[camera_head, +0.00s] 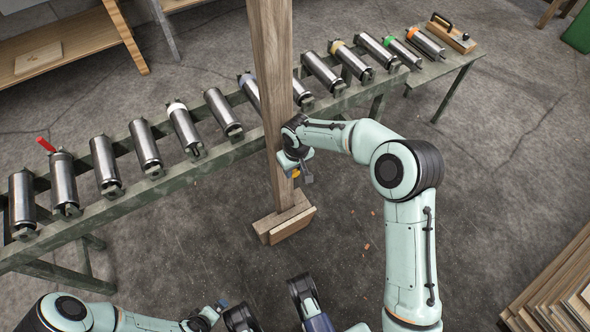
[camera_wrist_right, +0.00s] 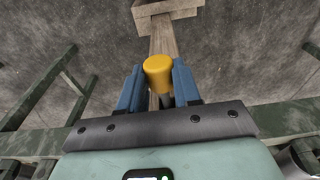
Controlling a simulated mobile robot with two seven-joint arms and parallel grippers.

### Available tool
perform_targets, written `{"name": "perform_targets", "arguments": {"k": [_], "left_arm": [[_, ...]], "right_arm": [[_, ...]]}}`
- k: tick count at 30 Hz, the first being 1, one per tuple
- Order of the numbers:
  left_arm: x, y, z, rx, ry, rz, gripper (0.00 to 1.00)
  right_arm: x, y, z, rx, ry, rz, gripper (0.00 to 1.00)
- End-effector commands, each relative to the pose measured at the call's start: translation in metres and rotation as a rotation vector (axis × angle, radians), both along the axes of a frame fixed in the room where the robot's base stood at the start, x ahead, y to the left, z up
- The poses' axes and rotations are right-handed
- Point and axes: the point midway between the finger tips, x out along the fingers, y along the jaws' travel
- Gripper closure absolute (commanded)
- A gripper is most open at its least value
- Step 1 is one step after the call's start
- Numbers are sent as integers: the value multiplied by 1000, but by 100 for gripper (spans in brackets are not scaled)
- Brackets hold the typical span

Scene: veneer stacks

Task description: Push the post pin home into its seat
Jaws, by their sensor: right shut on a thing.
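The post pin has a yellow rounded head (camera_wrist_right: 158,72) and a dark shank below it, seen in the right wrist view. A bit of its yellow also shows in the head view (camera_head: 296,173). My right gripper (camera_wrist_right: 157,88) is shut on the pin, with a blue finger on each side. In the head view the right gripper (camera_head: 300,174) is low at the wooden post (camera_head: 272,80). The pin's seat is hidden, so I cannot tell how deep the pin sits. My left gripper (camera_head: 216,309) is at the bottom, away from the post; its jaws are unclear.
A green-framed roller conveyor (camera_head: 160,188) with several steel rollers runs behind the post. The post stands on a wooden foot (camera_head: 285,222). A wooden block tool with a dark handle (camera_head: 450,34) sits at the conveyor's far right end. Veneer stacks (camera_head: 555,290) lie at lower right.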

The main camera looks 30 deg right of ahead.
Motion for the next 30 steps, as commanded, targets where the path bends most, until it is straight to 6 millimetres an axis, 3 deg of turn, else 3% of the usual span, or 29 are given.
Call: {"name": "perform_targets", "arguments": {"k": [23, 24, 26, 27, 30], "left_arm": [[1, 0, -7, 0, 1, 0, 5], [1, 0, -7, 0, 1, 0, 5], [1, 0, -7, 0, 1, 0, 5], [1, 0, -7, 0, 1, 0, 5], [1, 0, -7, 0, 1, 0, 5]], "right_arm": [[18, 2, 0, 0, -2, 1, 100], [18, 2, 0, 0, -2, 1, 64], [18, 2, 0, 0, -3, 1, 45], [18, 2, 0, 0, -3, 1, 38], [19, 2, 0, 0, -5, 1, 38]]}}
